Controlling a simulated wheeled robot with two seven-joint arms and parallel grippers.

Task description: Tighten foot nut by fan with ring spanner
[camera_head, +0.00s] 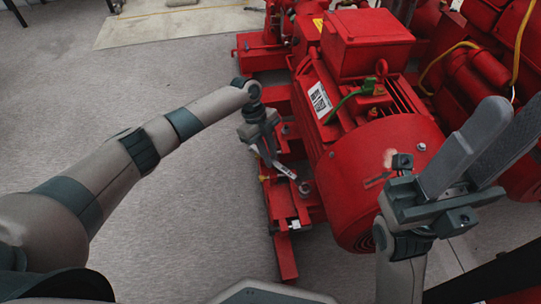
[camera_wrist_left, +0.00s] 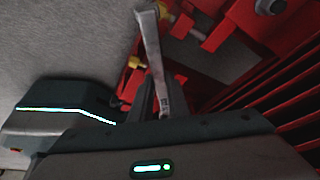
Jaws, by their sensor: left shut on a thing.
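The silver ring spanner (camera_head: 284,170) is gripped in my left gripper (camera_head: 264,150), beside the red motor (camera_head: 372,150). In the head view it slants down to the right, its far end close to a grey foot nut (camera_head: 304,188) beside the rounded fan end. I cannot tell whether the ring sits around the nut. In the left wrist view, the spanner (camera_wrist_left: 154,65) runs up from the jaws and its far end reaches the top edge. My right gripper (camera_head: 482,145) is open and empty, in front of the motor's right side.
The red base frame (camera_head: 284,250) runs along the motor's left side. A grey bolt head (camera_wrist_left: 270,5) shows on red metal in the left wrist view. Red pipework and a yellow cable (camera_head: 452,48) stand at right. Grey floor (camera_head: 190,225) is clear at left.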

